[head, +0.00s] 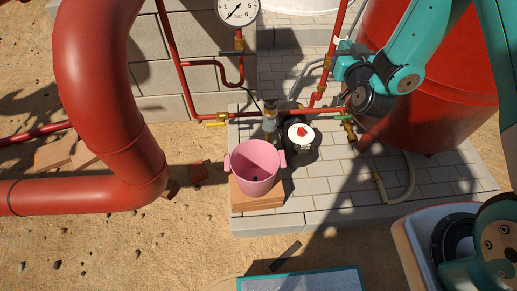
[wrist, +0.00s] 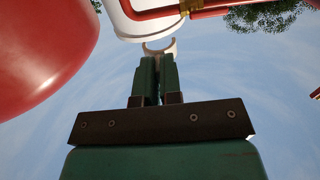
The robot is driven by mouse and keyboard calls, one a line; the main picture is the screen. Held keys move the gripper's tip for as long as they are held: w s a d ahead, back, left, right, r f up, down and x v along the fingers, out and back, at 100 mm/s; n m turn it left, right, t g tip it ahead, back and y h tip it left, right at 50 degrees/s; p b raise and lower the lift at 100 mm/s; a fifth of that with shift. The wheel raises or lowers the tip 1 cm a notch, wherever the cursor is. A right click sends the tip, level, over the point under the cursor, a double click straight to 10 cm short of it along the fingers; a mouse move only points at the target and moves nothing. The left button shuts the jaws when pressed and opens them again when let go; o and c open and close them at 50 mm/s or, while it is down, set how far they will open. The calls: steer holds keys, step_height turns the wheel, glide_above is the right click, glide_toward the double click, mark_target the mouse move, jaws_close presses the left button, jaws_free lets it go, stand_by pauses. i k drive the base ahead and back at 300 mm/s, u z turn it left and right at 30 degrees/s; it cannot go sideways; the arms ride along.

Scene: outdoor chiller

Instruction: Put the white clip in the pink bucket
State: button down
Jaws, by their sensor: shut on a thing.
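The white clip (wrist: 160,48) is a small open C shape at the tips of my gripper (wrist: 157,62) in the wrist view. The two dark green fingers are shut on it, and its open side faces away from them. In the head view my teal gripper (head: 350,67) is at the upper right, beside the red vertical pipe and in front of the red tank; I cannot make out the clip clearly there. The pink bucket (head: 256,168) stands upright at lower centre, apart from my gripper. Its mouth is open and a few small dark spots show inside.
The bucket stands on a tan block (head: 245,199) on grey paving. A pump with a white cap (head: 300,134) is just right of it. Red pipes (head: 272,113) run behind it, below a gauge (head: 238,10). A thick red pipe (head: 95,90) stands left.

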mark_target(256, 179)
steer(key=z, duration=1.2)
steer(key=k, duration=0.95)
steer(key=u, duration=1.2)
steer(key=i, duration=1)
